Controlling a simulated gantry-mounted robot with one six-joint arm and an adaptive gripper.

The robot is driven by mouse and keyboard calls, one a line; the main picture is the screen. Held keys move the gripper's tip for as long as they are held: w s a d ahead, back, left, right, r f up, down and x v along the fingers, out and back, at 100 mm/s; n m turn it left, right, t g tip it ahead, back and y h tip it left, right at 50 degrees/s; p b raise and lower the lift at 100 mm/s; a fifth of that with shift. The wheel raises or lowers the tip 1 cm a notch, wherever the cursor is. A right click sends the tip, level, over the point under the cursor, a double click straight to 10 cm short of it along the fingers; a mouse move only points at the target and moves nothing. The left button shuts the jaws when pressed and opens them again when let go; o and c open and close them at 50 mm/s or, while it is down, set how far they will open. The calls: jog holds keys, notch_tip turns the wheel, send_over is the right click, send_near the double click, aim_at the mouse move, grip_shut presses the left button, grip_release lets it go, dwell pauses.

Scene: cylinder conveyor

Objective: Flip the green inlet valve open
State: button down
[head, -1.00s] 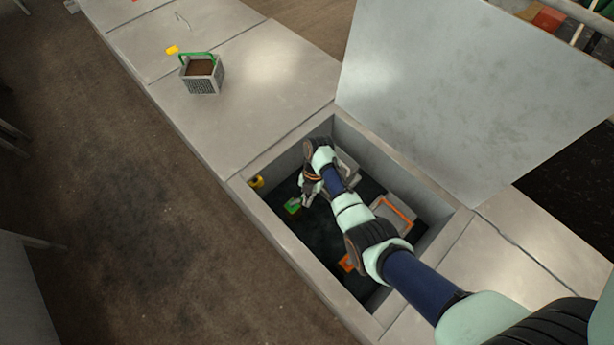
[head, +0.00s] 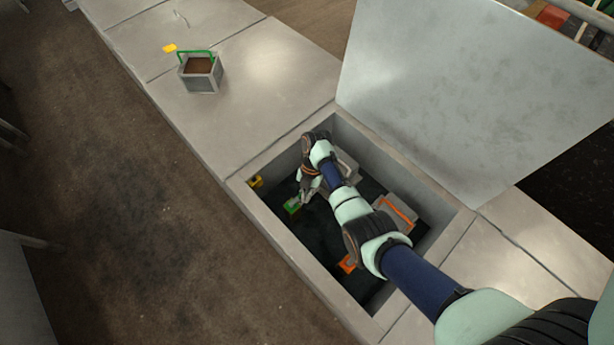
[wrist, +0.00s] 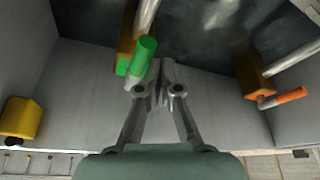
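The green inlet valve shows as a green cylindrical handle (wrist: 142,56) on an orange-yellow valve body (wrist: 126,40) in the wrist view. In the head view the green valve (head: 291,207) sits low at the left side of the open pit. My gripper (wrist: 160,72) has its fingertips together, just right of the green handle. They look very close to it; I cannot tell whether they touch. Nothing shows between the fingertips. In the head view my gripper (head: 304,196) is beside the green valve, down in the pit.
A second valve with an orange handle (wrist: 281,98) is at the right. A yellow block (wrist: 21,119) is on the left wall. The pit's walls (head: 285,165) surround my arm. A raised lid (head: 450,95) stands behind. A grey container (head: 201,82) with a green handle stands on the deck.

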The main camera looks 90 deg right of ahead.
jog(key=shift+w+d, duration=0.1)
jog(key=shift+d, duration=0.1)
notch_tip(320, 180, up, 9)
jog(key=w+d+p, duration=0.2)
jog(key=p, duration=0.4)
jog(key=shift+w+r, duration=0.2)
